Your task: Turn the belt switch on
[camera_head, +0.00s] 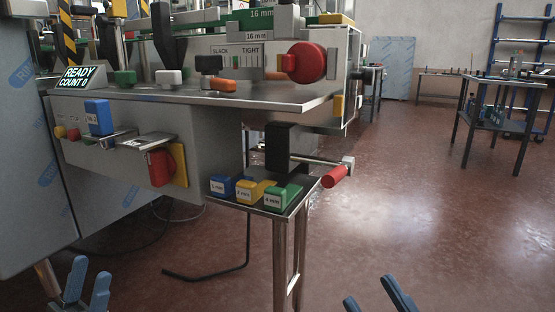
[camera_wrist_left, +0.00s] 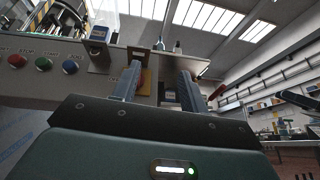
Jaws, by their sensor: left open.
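A red rotary switch (camera_head: 161,167) on a yellow plate (camera_head: 179,164) sits on the machine's front panel, under the tabletop; no label naming it the belt switch is readable. My left gripper (camera_head: 86,284) is open and empty at the bottom left, low and apart from the panel. In the left wrist view its two blue fingers (camera_wrist_left: 160,85) stand apart, with part of the panel behind. My right gripper (camera_head: 374,298) shows only blue fingertips at the bottom edge, apart and empty.
A small shelf (camera_head: 262,208) with blue, yellow and green blocks juts out right of the switch, near a red-handled crank (camera_head: 335,176). A blue block (camera_head: 98,117) sits on a ledge left of the switch. Round buttons (camera_wrist_left: 43,64) line the panel.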

